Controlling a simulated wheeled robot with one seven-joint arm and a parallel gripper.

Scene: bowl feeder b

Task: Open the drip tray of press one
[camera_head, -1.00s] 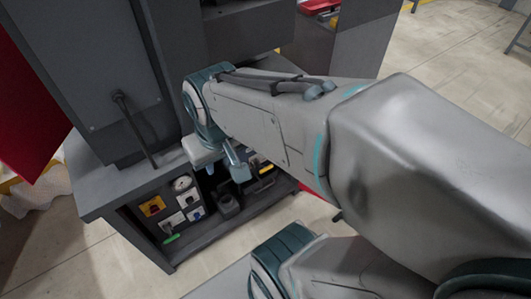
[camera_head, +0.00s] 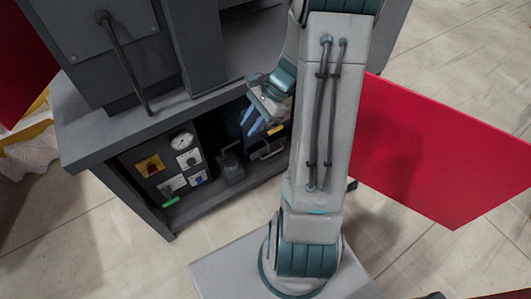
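The press (camera_head: 160,45) is a dark grey machine on a grey bench-like base (camera_head: 85,130) with an open front bay. Inside the bay, right of the control panel, is a dark part with a bar-like handle (camera_head: 266,151); it may be the drip tray, but I cannot be sure. A small yellow mark (camera_head: 276,130) shows just above it. My gripper (camera_head: 252,122) has pale blue fingers and hangs at the bay's upper front edge, above and left of that handle. No contact or held object is visible. The fingers are too small to judge their opening. My arm hides the bay's right end.
A control panel carries a round gauge (camera_head: 182,140), a yellow-backed switch (camera_head: 150,166) and several small controls. A dark block (camera_head: 232,165) stands beside it. A large red panel (camera_head: 435,150) stands to the right of my arm. Open floor (camera_head: 110,240) lies in front.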

